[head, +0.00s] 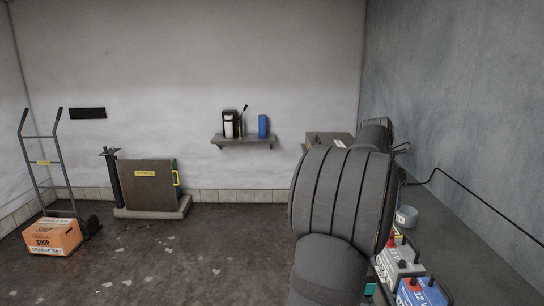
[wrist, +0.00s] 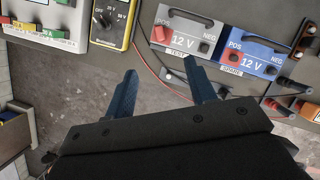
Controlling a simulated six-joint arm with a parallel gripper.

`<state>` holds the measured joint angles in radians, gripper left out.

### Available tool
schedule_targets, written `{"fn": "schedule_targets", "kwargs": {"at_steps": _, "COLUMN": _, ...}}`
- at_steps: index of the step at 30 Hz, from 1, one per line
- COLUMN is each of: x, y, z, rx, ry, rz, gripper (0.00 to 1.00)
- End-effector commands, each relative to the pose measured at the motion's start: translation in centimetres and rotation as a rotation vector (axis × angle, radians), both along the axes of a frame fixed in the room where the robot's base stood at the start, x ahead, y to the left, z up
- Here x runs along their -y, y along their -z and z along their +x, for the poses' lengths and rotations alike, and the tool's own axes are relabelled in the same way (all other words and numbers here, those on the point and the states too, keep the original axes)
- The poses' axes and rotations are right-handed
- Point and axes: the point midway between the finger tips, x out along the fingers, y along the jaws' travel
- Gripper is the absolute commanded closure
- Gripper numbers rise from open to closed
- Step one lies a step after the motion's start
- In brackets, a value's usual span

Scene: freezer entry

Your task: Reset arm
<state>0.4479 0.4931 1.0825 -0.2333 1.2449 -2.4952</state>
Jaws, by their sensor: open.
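My gripper (wrist: 160,66) shows in the wrist view with its two dark blue fingers spread apart and nothing between them. It hangs above the bench edge, with the grey TEST battery (wrist: 183,42) and the blue SPARE battery (wrist: 250,60) beyond its fingertips. In the head view my grey arm fills the middle right and hides part of the bench; the gripper itself cannot be made out there. The grey battery (head: 400,262) and the blue battery (head: 422,292) also show in the head view, just right of my arm.
A yellow multimeter (wrist: 112,22) lies left of the batteries, with red and black leads near the fingers. Clamps (wrist: 290,95) lie at the right. A hand truck (head: 48,165) with an orange box (head: 52,238) stands far left. The floor (head: 190,255) left of my arm is clear.

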Motion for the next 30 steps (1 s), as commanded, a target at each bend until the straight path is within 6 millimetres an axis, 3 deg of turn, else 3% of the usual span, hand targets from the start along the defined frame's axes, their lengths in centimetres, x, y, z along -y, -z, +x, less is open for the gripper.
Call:
{"fn": "schedule_targets", "kwargs": {"at_steps": 2, "x": -0.6, "y": -1.7, "z": -0.3, "rx": 0.004, "ry": -0.001, "rz": -0.002, "gripper": 0.49}}
{"fn": "schedule_targets", "kwargs": {"at_steps": 6, "x": 0.5, "y": 1.6, "z": 0.3, "rx": -0.005, "ry": 0.0, "rz": 0.002, "gripper": 0.49}}
{"fn": "schedule_targets", "kwargs": {"at_steps": 28, "x": 5.4, "y": 15.1, "z": 3.0, "rx": -0.003, "ry": 0.001, "rz": 0.001, "gripper": 0.49}}
{"fn": "schedule_targets", "kwargs": {"at_steps": 30, "x": 5.4, "y": 12.9, "z": 3.1, "rx": 0.007, "ry": -0.001, "rz": -0.003, "gripper": 0.49}}
